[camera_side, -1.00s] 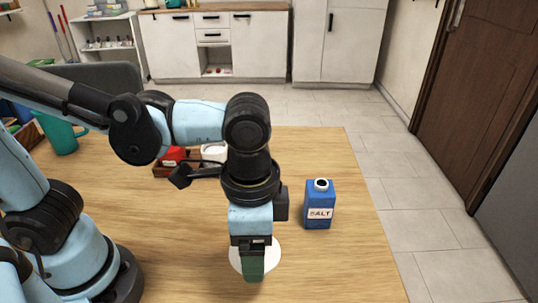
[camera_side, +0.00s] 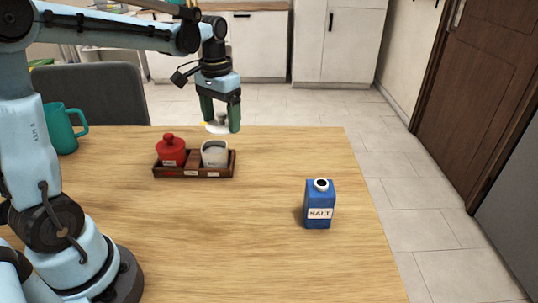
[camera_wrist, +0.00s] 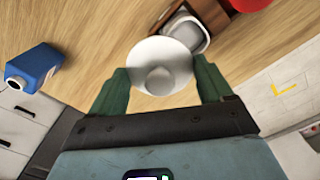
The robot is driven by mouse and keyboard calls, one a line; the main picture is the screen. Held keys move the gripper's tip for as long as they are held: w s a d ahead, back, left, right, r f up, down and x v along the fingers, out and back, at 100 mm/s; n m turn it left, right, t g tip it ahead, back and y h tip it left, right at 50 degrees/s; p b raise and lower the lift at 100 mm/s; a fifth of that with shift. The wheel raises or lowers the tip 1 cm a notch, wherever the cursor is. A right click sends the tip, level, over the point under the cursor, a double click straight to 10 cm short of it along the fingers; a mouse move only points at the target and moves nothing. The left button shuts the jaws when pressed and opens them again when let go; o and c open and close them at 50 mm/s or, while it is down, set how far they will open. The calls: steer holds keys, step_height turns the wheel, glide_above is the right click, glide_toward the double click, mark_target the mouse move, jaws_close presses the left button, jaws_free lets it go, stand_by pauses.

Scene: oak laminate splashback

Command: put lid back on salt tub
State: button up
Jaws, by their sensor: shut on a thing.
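My gripper (camera_side: 220,115) is shut on a white round lid (camera_side: 216,128) by its knob, between its green fingers. It hangs above the back of the table, behind and above the tray. The white tub (camera_side: 215,154) stands open-topped in the right part of the wooden tray. In the wrist view, the lid (camera_wrist: 155,52) is between the fingers and partly overlaps the view of the tub (camera_wrist: 203,38). The lid and tub look apart. The writing on the tub is too small to read.
A red lidded tub (camera_side: 172,152) sits in the left of the wooden tray (camera_side: 194,173). A teal mug (camera_side: 63,130) stands at the far left. The table's front middle is clear.

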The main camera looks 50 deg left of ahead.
mark_target(212, 132)
steer(key=a+n, duration=0.1)
steer(key=a, duration=0.2)
steer(key=shift+s+a, duration=0.1)
steer(key=shift+a, duration=0.2)
steer(key=shift+a+f, duration=0.2)
steer(key=shift+f, duration=1.4)
steer(key=shift+a+f, duration=0.15)
steer(key=shift+f, duration=1.45)
steer(key=shift+s+f, duration=0.1)
steer(key=shift+f, duration=0.05)
steer(key=o, duration=0.9)
steer(key=shift+r, duration=3.5)
